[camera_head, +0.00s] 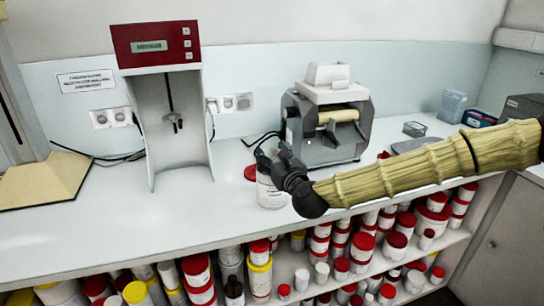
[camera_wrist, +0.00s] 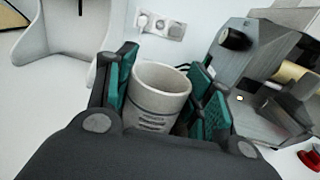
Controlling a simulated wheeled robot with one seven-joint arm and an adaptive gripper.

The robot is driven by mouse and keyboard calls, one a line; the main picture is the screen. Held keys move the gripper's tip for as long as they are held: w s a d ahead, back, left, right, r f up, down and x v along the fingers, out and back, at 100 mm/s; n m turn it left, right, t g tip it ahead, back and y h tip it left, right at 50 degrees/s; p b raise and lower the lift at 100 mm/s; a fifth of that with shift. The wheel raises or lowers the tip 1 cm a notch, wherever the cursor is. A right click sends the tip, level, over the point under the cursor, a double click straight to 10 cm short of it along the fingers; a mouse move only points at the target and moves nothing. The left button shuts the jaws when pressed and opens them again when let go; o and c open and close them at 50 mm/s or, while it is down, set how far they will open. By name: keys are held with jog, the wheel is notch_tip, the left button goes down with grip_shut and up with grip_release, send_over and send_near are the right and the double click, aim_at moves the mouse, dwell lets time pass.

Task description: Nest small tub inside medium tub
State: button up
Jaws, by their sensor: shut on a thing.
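A pale, open-topped tub (camera_wrist: 160,98) stands between the green-padded fingers of my gripper (camera_wrist: 165,72) in the wrist view. Dark label lines show on its side, its inside looks empty, and my gripper hides its lower part. In the head view a white labelled tub (camera_head: 270,193) is at the counter's front, directly below and partly behind my gripper (camera_head: 272,158). My gripper is shut on a tub. I cannot tell whether this is the small or the medium one, or whether both views show the same tub. No second tub shows clearly on the counter.
A red lid (camera_head: 250,173) lies just left of the tub. A grey machine (camera_head: 327,122) stands close behind, and a red-topped mixer stand (camera_head: 157,45) is to the left. Shelves below hold many tubs (camera_head: 260,272). The counter's left front is clear.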

jog(key=shift+f+b, duration=0.55)
jog(key=shift+b, duration=0.15)
dwell(0.5)
jog(key=o, duration=1)
jog(key=shift+c, duration=0.2)
jog(key=shift+r, duration=0.15)
notch_tip(320, 180, up, 8)
jog(key=p, duration=0.3)
dwell(0.9)
jog(key=shift+a, duration=0.1)
